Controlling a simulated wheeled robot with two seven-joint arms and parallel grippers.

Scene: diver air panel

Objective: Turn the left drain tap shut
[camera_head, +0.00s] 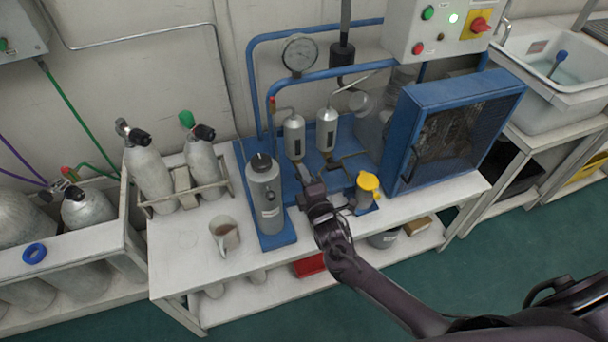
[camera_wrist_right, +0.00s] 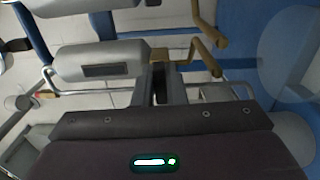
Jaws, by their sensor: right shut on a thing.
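Two silver separator cylinders stand side by side on the blue panel, the left one (camera_head: 294,137) and the right one (camera_head: 327,130). In the right wrist view the nearer cylinder (camera_wrist_right: 95,62) lies sideways, with the brass left drain tap (camera_wrist_right: 208,62) at its lower end. The other brass tap (camera_wrist_right: 207,36) shows beyond it. My right gripper (camera_head: 308,183) is at the foot of the left cylinder. In the wrist view its fingers (camera_wrist_right: 160,82) are shut on the left drain tap, hiding part of it. My left gripper is not in view.
A grey bottle (camera_head: 264,197) stands left of my right gripper, and a mug (camera_head: 224,234) sits farther left. A yellow-topped item (camera_head: 368,182) is close on the right, before the blue caged compressor (camera_head: 450,130).

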